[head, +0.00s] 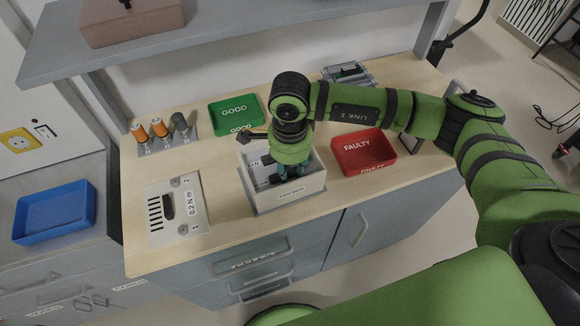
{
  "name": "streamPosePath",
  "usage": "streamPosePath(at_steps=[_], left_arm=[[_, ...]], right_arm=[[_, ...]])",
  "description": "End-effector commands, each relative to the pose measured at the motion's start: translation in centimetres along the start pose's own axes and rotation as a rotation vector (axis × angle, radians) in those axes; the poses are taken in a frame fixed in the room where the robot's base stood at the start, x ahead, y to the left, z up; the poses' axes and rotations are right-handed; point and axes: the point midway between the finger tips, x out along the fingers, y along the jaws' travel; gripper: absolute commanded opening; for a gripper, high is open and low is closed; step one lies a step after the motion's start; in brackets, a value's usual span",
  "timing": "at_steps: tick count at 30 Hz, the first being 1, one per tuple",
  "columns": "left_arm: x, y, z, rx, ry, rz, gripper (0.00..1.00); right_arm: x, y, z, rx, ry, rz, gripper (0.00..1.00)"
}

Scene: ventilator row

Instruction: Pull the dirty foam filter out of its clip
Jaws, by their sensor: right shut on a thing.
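A white open-topped box (291,194) with a label on its front stands on the workbench, with dark parts inside it. My right gripper (284,176) comes down from above, with its fingers inside the box. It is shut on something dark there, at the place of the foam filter. The wrist and fingers cover most of it, so I cannot make out the filter's outline or the clip. My left gripper is not in view.
A green GOOD tray (228,121) stands behind and left of the box, and a red FAULTY tray (364,160) to its right. A grey plate marked 0.2 N m (177,222) lies left. Orange-handled tools (150,130) stand behind it. A shelf (210,38) overhangs the back.

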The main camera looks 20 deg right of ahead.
Motion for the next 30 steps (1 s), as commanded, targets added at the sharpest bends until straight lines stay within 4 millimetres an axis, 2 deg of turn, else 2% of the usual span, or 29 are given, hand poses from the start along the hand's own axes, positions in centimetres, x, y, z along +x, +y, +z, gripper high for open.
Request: streamPosePath(at_steps=[30], left_arm=[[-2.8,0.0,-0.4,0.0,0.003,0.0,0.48]], right_arm=[[-6.0,0.0,0.0,0.0,-0.001,-0.002,0.0]])
